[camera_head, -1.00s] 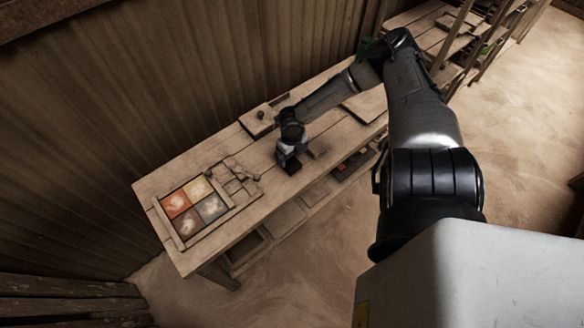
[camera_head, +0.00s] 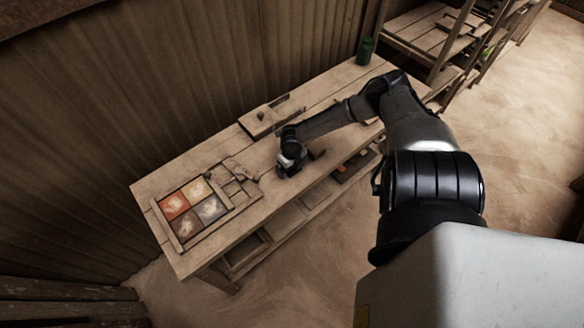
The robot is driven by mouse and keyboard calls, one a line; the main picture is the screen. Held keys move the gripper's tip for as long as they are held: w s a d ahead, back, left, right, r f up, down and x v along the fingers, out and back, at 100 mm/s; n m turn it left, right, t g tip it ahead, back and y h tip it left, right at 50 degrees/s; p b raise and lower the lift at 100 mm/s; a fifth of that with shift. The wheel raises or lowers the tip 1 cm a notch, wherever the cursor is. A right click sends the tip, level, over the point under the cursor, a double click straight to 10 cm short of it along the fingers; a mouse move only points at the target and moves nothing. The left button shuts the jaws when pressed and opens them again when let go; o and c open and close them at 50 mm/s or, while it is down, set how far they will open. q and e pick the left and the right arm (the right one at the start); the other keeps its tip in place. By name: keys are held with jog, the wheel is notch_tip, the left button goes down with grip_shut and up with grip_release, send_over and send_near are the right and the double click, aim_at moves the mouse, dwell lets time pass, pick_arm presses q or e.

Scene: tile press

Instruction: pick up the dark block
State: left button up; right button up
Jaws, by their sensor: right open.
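My right gripper (camera_head: 289,170) reaches down to the workbench (camera_head: 262,208) near its front edge. It is dark and small in the view, and its fingertips are hard to tell apart; it is open. A small dark brown block-like piece (camera_head: 317,155) shows on the bench just right of the gripper. I cannot tell whether it is the dark block or whether something dark lies between the fingers, as the gripper hides that spot. My left gripper is not in view.
A wooden tray (camera_head: 180,246) with red, yellow, grey and brown tiles lies at the bench's left end, beside several small wooden pieces (camera_head: 232,187). A wooden board (camera_head: 262,122) lies behind the gripper. A green canister (camera_head: 365,51) stands at the far end.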

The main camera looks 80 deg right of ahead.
jog(key=shift+c, duration=0.2)
jog(key=c, duration=1)
notch_tip(320, 180, up, 9)
jog(key=shift+r+p, duration=0.1)
jog(key=shift+p, duration=0.9)
jog(key=shift+r, duration=0.4)
